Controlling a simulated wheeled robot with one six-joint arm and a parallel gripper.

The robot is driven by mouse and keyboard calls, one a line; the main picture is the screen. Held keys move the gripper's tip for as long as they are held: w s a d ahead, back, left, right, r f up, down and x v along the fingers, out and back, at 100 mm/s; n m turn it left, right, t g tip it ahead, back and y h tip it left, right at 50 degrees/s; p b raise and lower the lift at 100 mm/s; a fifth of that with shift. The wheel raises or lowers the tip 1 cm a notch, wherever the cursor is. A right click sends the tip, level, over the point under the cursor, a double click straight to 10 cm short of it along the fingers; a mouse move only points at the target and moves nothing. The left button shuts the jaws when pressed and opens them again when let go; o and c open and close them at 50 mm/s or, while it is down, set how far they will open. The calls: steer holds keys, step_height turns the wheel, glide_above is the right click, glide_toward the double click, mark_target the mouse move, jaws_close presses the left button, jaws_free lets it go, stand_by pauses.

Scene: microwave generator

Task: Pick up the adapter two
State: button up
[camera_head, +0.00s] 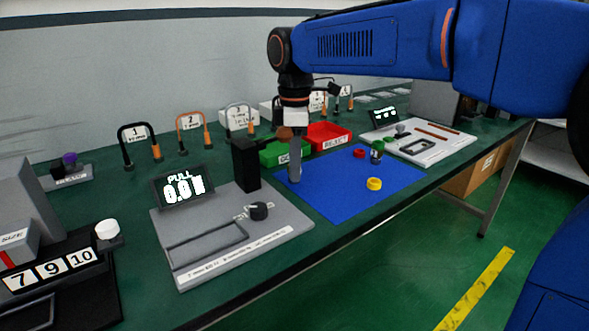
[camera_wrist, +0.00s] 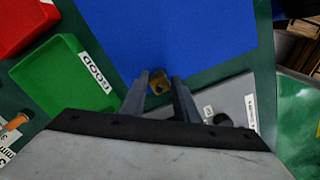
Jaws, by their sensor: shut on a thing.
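My gripper (camera_head: 294,176) is over the left edge of the blue mat (camera_head: 335,205), beside the grey PULL tester (camera_head: 205,262).
A green GOOD bin (camera_head: 268,157) and a red bin (camera_head: 325,138) stand behind the mat. A black post (camera_head: 246,164) rises close left of my gripper. Numbered arch-shaped tools (camera_head: 139,148) line the back. The mat's front is clear.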

step_height(320, 180, up, 9)
steer(key=shift+r, duration=0.5)
